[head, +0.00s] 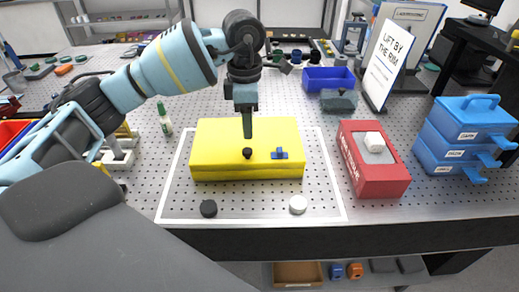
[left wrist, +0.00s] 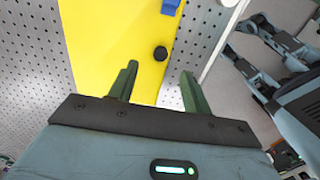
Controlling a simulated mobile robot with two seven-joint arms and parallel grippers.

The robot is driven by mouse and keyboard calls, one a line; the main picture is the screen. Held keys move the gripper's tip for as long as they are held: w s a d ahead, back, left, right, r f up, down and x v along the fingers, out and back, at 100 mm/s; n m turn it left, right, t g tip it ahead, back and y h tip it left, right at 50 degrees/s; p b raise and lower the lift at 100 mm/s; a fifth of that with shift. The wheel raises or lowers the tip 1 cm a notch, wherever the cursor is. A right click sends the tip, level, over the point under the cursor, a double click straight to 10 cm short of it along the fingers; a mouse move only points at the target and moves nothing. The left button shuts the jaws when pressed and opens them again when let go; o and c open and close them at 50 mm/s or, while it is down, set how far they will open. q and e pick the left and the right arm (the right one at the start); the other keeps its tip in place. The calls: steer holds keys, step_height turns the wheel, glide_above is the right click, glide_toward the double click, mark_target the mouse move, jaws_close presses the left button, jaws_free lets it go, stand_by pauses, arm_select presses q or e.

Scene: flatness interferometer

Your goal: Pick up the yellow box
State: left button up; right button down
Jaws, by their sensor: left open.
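The yellow box (head: 222,150) lies closed and flat on the perforated bench, inside a white outline. Whether the fingers touch the box cannot be told. My right gripper is in neither view.
A red box (head: 381,180) with a white block stands to the right, then blue stacked drawers (head: 462,135). A sign reading "LIFT BY THE RIM" (head: 387,62) and a blue bin (head: 328,79) stand behind. Black (head: 208,208) and white (head: 298,204) round pieces lie in front.

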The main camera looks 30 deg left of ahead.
mark_target(247, 150)
arm_select(q)
steer(key=shift+w+a+r, duration=0.1)
steer(key=shift+a+r, duration=0.1)
steer(key=shift+a, duration=0.05)
steer(key=shift+s+d+f+p, duration=0.1)
steer(key=shift+s+f+p, duration=0.1)
steer(key=shift+f, duration=1.8)
steer(key=shift+s+d+f+p, duration=0.1)
steer(key=shift+s+f+p, duration=0.1)
steer(key=shift+f, duration=1.75)
jaws_close()
steer(key=shift+w+r, duration=0.1)
steer(key=shift+r, duration=0.15)
